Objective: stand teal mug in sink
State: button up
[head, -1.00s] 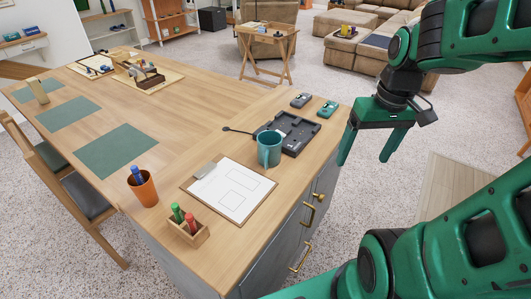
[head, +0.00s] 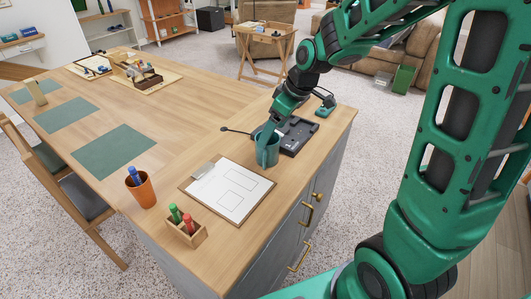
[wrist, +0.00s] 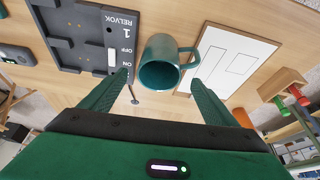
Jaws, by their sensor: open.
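The teal mug (head: 267,152) stands upright on the wooden counter, at the near edge of a black dock. It also shows in the wrist view (wrist: 158,66), with its mouth toward the camera and its handle to the right. My gripper (wrist: 160,78) is open, with one finger on each side of the mug's mouth in that view. In the head view the gripper reaches down at the mug from behind and partly covers its rim. Whether the fingers touch the mug I cannot tell. No sink is in view.
The black dock (head: 296,137) lies right behind the mug. A clipboard with paper (head: 230,190) lies in front. An orange cup (head: 142,187) and a wooden marker holder (head: 187,228) stand near the front left. Green mats (head: 115,152) lie farther left; the middle counter is clear.

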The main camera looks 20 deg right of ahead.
jog(key=shift+x, duration=2.65)
jog(key=shift+w+d, duration=0.1)
jog(key=c, duration=1.4)
jog(key=shift+c, duration=0.4)
jog(key=shift+r, duration=0.15)
